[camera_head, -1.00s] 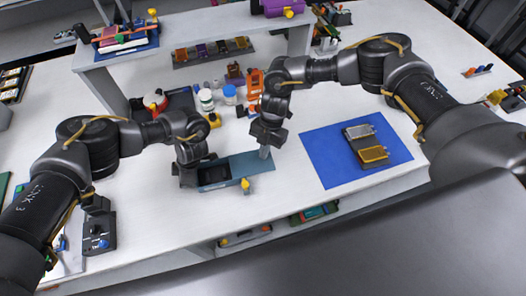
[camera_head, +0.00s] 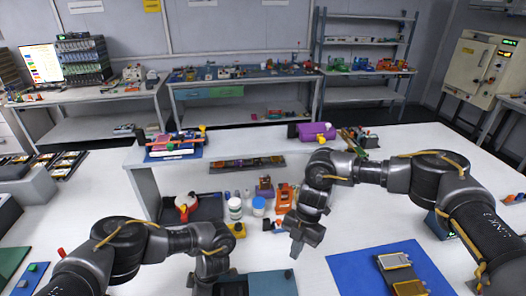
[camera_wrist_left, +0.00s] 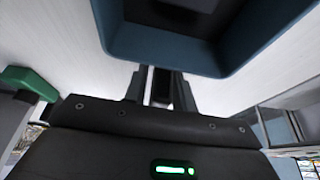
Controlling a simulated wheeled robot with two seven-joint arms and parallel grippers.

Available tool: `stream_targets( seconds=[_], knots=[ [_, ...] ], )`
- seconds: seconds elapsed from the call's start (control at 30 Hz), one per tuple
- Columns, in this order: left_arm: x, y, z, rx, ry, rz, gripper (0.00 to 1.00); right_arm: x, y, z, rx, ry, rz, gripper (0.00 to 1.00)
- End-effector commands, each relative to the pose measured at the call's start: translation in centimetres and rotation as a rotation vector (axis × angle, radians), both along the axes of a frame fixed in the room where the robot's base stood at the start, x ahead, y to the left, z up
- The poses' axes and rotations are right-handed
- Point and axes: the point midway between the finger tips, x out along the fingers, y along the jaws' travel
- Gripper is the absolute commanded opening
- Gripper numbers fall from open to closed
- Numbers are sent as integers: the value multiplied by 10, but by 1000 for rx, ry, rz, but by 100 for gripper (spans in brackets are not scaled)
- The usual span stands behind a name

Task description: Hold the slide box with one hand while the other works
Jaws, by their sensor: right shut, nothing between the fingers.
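The slide box, a teal tray, shows partly at the bottom edge of the head view (camera_head: 272,284). Its rim also fills the top of the left wrist view (camera_wrist_left: 210,70). My left gripper (camera_head: 212,287) is at the box's left end, and its fingers (camera_wrist_left: 160,85) reach the near wall. Whether they are closed on that wall is unclear. My right gripper (camera_head: 295,250) is shut and empty, pointing down just above and behind the box's right part. The box's front part is cut off by the frame.
A blue mat (camera_head: 350,270) at right holds a silver pouch cell (camera_head: 394,261) and a gold one (camera_head: 410,288). Behind the grippers stand white jars (camera_head: 235,208), an orange item (camera_head: 284,197) and a raised shelf (camera_head: 135,160).

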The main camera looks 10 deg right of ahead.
Motion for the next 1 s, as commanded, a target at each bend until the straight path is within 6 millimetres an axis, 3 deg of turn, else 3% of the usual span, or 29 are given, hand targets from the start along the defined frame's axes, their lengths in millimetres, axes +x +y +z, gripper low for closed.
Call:
stream_targets(
  seconds=[0.1, 0.47, 1.0],
  knots=[
    [0, 0, 0, 0, 0, 0, 42, 0, 0, 0, 0, 0, 0, 0],
    [1, -3, 6, -2, 0, -2, 42, 0, 0, 0, 0, 0, 0, 0],
    [0, -40, 96, 0, -2, -2, 42, 0, 0, 0, 0, 0, 0, 0]
  ],
)
